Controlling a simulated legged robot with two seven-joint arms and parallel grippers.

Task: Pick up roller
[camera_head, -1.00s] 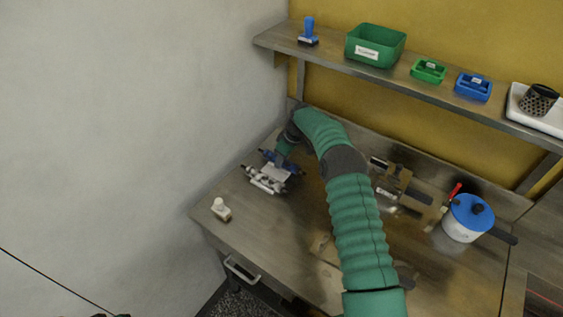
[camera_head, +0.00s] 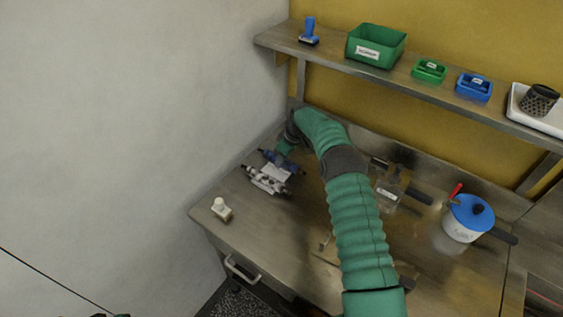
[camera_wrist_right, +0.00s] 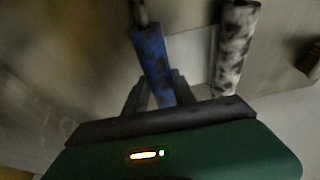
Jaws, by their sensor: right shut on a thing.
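A blue roller (camera_head: 291,165) lies at the back left of the steel bench, and it shows speckled with dark marks in the right wrist view (camera_wrist_right: 152,55). A second roller, white with dark speckles (camera_head: 265,181), lies in front of it and stands apart from it in the right wrist view (camera_wrist_right: 234,50). My right gripper (camera_wrist_right: 156,88) is shut on the blue roller, with one finger on each side of it. In the head view the green wrist (camera_head: 287,146) hides part of the grip. My left gripper is not in view.
A small cream block with a knob (camera_head: 221,209) stands near the bench's left edge. A white pot with a blue lid (camera_head: 466,218) is at the right. A shelf (camera_head: 330,55) with a green bin (camera_head: 376,46) hangs above. The wall is close on the left.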

